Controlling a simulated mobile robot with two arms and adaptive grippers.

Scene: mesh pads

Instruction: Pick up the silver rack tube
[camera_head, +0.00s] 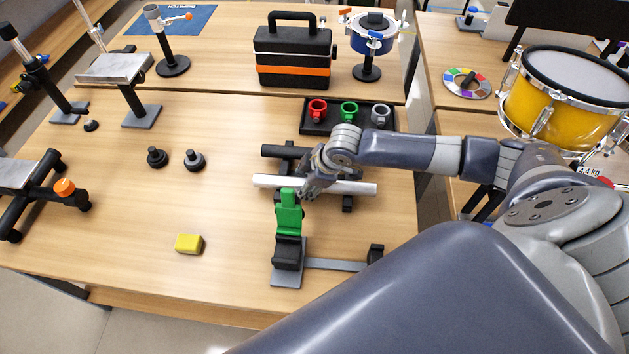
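A silver tube (350,187) lies level, left to right, across a black rack on the wooden table. A black tube (284,151) lies behind it. My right gripper (308,188) reaches in from the right and points down at the silver tube, left of its middle. Its fingers overlap the tube in the picture; whether they touch or close on it I cannot tell. The gripper hides part of the tube and rack. My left gripper is not in view.
A green and black clamp stand (289,216) stands just in front of the tube. A black tray (333,127) with red, green and grey cups is behind the rack. A yellow block (189,243) and two black knobs (194,160) lie left. The table's middle left is mostly clear.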

